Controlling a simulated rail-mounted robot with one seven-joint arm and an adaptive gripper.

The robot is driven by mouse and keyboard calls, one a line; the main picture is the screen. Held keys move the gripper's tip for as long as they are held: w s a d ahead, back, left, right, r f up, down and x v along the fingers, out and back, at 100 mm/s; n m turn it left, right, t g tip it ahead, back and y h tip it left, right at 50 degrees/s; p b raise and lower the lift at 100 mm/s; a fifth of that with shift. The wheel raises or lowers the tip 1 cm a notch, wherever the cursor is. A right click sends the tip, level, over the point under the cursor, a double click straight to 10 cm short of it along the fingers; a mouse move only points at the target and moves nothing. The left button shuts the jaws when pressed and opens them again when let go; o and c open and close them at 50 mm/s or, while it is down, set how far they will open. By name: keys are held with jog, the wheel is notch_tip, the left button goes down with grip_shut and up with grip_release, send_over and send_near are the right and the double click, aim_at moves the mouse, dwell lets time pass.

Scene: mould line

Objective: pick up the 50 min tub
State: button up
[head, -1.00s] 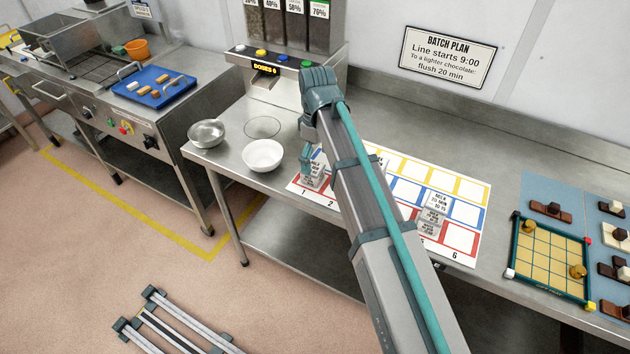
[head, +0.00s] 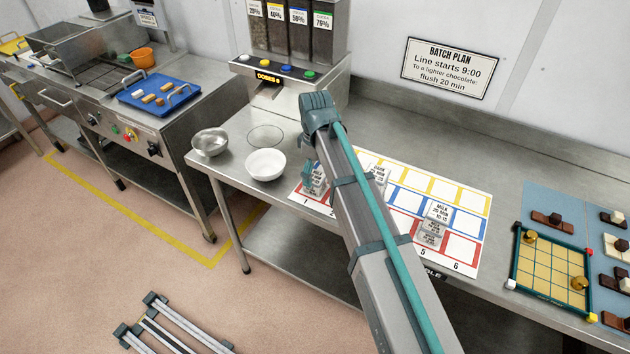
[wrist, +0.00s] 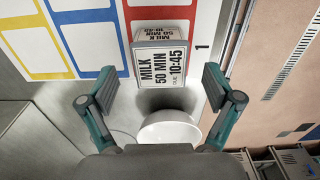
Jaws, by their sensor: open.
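The 50 min tub (wrist: 160,62) is a grey-white block labelled "MILK 50 MIN 10:45" in the wrist view. It stands on the red square numbered 1 of the card; in the head view the tub (head: 318,184) is partly hidden by my arm. My gripper (wrist: 160,80) is open, with one finger on each side of the tub and a gap to each. In the head view my gripper (head: 308,175) is at the tub, its fingers partly hidden.
The planning card (head: 463,249) holds other labelled tubs (head: 437,216), some stacked or close together. A white bowl (head: 265,164) and a metal bowl (head: 210,142) stand left of my gripper. The dispenser (head: 285,85) stands behind. The board (head: 548,268) is at right.

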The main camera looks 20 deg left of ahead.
aim_at(315, 177)
jog(key=shift+f+p, duration=0.6)
jog(key=shift+f, duration=1.3)
jog(key=c, duration=1.3)
jog(key=shift+r, duration=0.2)
jog(key=shift+a+r+b, duration=0.1)
jog(key=shift+r+b, duration=0.25)
jog(key=shift+r, duration=0.5)
jog(key=s+d+r+b, duration=0.5)
jog(key=s+d+r, duration=0.3)
jog(key=s+r, duration=0.3)
jog(key=r+p, duration=0.6)
jog(key=r, duration=0.1)
jog(key=shift+s+d, duration=0.1)
jog(key=shift+d, duration=0.2)
